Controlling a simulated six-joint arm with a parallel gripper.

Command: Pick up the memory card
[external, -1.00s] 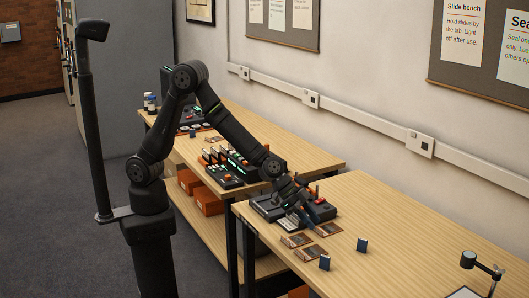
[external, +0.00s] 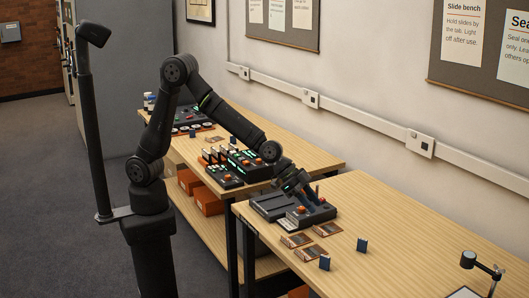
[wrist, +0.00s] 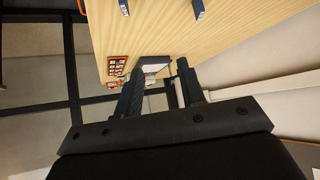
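Two small blue cards stand upright on the near table, one at the front (external: 324,262) and one farther right (external: 362,244). Blue cards also show at the top of the wrist view, one on the left (wrist: 124,7) and one on the right (wrist: 198,9). I cannot tell which is the memory card. My gripper (external: 310,199) is above the dark device at the table's left end, apart from the blue cards. In the wrist view its two fingers (wrist: 161,68) are spread with a gap between them, and I see nothing held.
The dark device (external: 272,206) has orange knobs and sits below my gripper. Several brown-and-white flat cards (external: 327,230) lie in front of it. A lamp arm (external: 484,265) stands at the right. Another table with devices is behind.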

